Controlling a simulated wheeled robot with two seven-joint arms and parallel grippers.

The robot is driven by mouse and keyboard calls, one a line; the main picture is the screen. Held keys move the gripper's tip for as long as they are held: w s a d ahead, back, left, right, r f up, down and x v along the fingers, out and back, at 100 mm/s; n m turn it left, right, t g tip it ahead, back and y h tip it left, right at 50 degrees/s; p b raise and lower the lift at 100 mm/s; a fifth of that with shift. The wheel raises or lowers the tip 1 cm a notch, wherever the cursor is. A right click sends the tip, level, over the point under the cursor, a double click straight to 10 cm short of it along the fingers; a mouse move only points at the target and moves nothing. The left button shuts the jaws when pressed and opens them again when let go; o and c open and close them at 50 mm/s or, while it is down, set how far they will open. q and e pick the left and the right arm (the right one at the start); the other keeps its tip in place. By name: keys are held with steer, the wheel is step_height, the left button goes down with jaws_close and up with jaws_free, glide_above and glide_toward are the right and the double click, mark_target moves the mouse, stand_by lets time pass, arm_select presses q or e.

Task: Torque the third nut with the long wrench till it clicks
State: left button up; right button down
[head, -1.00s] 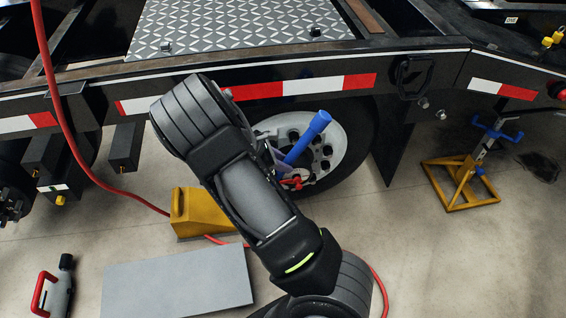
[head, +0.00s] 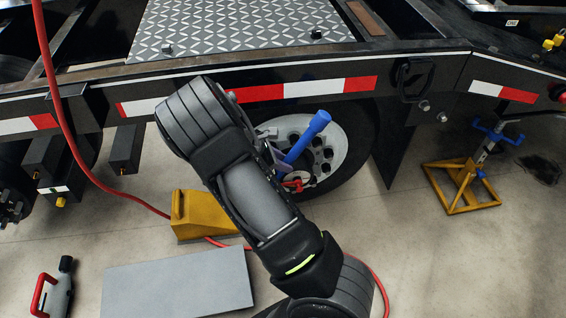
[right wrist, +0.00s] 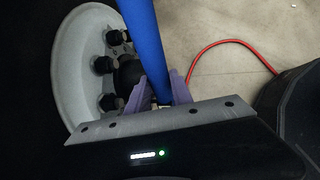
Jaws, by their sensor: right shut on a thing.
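A long wrench with a blue handle (head: 307,137) stands slanted in front of the wheel (head: 341,143), its upper end leaning right. In the right wrist view the blue handle (right wrist: 147,40) runs up from between the purple fingers of my right gripper (right wrist: 161,92), which is shut on it. Dark nuts (right wrist: 104,65) sit in a ring on the pale rim (right wrist: 76,50), left of the handle. I cannot tell which is the third nut, nor see the wrench's seat on a nut. In the head view my arm hides most of the gripper. My left gripper is out of view.
The trailer's side rail (head: 440,62) runs above the wheel. A yellow wheel chock (head: 205,222) and a grey board (head: 180,285) lie on the floor at left. A yellow stand (head: 462,185) is at right. A red hose (head: 62,120) hangs at left.

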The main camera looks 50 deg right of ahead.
steer(key=shift+w+d, duration=0.4)
steer(key=shift+w, duration=0.1)
stand_by(0.6)
steer(key=shift+s+d, duration=0.15)
steer(key=shift+s+d+f, duration=0.1)
steer(key=shift+s+d, duration=0.05)
steer(key=shift+y, duration=0.3)
steer(key=shift+s+d+f, duration=0.2)
steer(key=shift+d, duration=0.1)
stand_by(0.4)
steer(key=shift+s+d+f+t+y+p, duration=0.1)
steer(key=shift+d+f+t+y+p, duration=0.05)
steer(key=shift+t+y+p, duration=0.2)
steer(key=shift+s+d+f+y, duration=0.25)
stand_by(0.4)
